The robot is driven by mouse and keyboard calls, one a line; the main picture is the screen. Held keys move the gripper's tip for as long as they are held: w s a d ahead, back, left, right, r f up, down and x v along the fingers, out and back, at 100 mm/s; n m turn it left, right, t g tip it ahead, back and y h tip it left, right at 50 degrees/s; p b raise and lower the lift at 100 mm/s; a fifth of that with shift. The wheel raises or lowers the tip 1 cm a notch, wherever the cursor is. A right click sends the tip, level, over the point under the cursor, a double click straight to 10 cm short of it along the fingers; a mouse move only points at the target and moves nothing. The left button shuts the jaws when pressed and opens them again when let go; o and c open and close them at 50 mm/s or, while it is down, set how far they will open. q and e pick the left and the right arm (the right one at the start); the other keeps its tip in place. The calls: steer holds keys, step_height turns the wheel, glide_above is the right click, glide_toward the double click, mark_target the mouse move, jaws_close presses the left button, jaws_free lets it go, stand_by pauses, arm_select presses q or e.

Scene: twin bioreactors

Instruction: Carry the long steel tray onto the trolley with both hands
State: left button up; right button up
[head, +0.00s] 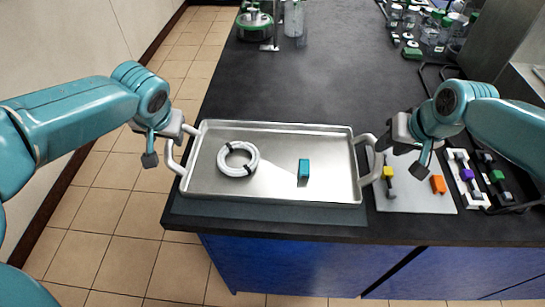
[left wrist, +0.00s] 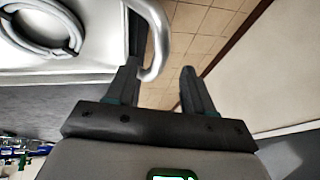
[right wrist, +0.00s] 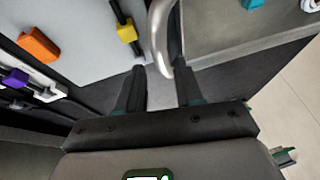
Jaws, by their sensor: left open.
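The long steel tray (head: 270,196) lies on the dark bench top, near its front edge. A coiled white hose (head: 238,159) and a small teal block (head: 304,169) are in it. My left gripper (head: 160,148) is at the tray's left handle; in the left wrist view the handle (left wrist: 161,40) lies between its open fingers (left wrist: 160,82), closer to one finger. My right gripper (head: 404,160) is at the right handle (head: 377,163); in the right wrist view its fingers (right wrist: 158,88) are apart with the handle (right wrist: 159,35) between them. I cannot make out a trolley.
A grey mat (head: 418,203) with yellow and orange pieces is right of the tray. A rack (head: 467,181) with coloured blocks stands beyond it. Bottles (head: 425,25) and a green-based vessel (head: 254,24) stand at the back. Tiled floor (head: 125,205) is free at left.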

mark_target(169, 142)
arm_select(q)
steer(key=x, duration=0.8)
steer(key=shift+f, duration=0.1)
arm_select(e)
steer(key=x, duration=0.8)
steer(key=shift+w, duration=0.1)
arm_select(q)
steer(key=c, duration=0.8)
arm_select(e)
jaws_close()
arm_select(q)
jaws_close()
steer(key=shift+w, duration=0.1)
